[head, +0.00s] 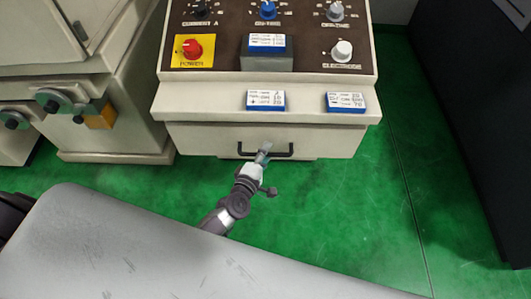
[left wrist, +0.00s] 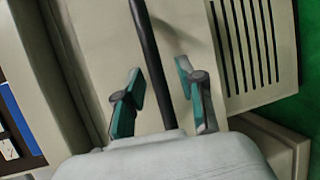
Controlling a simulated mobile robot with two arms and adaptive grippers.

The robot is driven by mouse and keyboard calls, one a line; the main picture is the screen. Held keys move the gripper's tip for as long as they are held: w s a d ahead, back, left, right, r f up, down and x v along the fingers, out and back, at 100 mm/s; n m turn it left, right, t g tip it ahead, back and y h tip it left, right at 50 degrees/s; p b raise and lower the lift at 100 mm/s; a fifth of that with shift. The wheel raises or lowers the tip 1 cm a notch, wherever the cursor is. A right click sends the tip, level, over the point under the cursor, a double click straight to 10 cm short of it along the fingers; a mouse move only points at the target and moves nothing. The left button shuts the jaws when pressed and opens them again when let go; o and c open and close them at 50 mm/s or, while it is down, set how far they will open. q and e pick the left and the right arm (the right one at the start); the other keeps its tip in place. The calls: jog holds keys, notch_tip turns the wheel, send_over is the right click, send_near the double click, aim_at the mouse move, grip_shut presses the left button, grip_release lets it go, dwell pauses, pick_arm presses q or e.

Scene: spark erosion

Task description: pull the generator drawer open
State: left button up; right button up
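The generator drawer (head: 205,139) is the cream front below the ledge of the control cabinet, and it appears shut. Its black bar handle (head: 283,155) runs across the middle of that front. My left gripper (head: 264,155) is at the handle, near its middle. In the left wrist view the handle (left wrist: 147,45) passes between the two teal fingers of my left gripper (left wrist: 158,88). The fingers stand apart, with a visible gap on each side of the bar. My right gripper is not in view.
The control panel (head: 220,20) with knobs is above the drawer. Blue-edged cards (head: 265,101) (head: 345,103) lie on the ledge. A cream machine (head: 130,120) with handwheels stands at left, a dark cabinet (head: 480,90) at right. Green floor (head: 370,200) is clear before the drawer.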

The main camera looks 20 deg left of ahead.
pick_arm(q)
grip_shut()
dwell(0.4)
jog(key=s+d, duration=0.3)
jog(key=s, duration=0.9)
jog(key=s+d, duration=0.4)
jog(key=s, duration=0.8)
jog(key=shift+s, duration=0.2)
grip_release()
